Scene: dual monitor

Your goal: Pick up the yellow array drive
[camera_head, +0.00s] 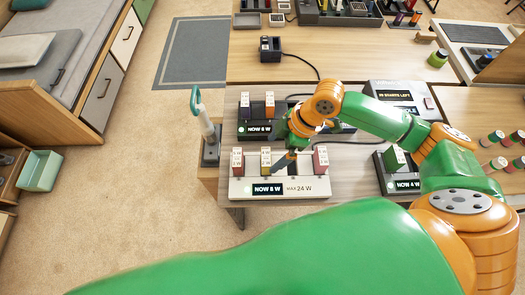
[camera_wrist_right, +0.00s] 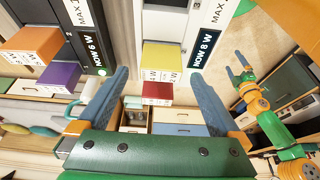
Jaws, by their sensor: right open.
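The yellow drive (camera_head: 266,160) stands upright in the white array base (camera_head: 290,190), between two red drives (camera_head: 237,160) (camera_head: 320,160). My right gripper (camera_head: 288,158) is just right of the yellow drive in the head view. In the right wrist view, its two blue fingers (camera_wrist_right: 158,76) are spread apart, and the yellow drive (camera_wrist_right: 162,58) shows between and beyond their tips. I cannot tell whether a finger touches it. My left gripper (camera_wrist_right: 238,68) shows small at the right of the wrist view, its fingers apart; the head view does not show it.
A dark array base (camera_head: 258,130) with a purple and an orange drive stands behind the white one. Another array with a green drive (camera_head: 393,158) is at right. A post with a teal loop (camera_head: 207,125) stands at the table's left edge. Black cables cross the table.

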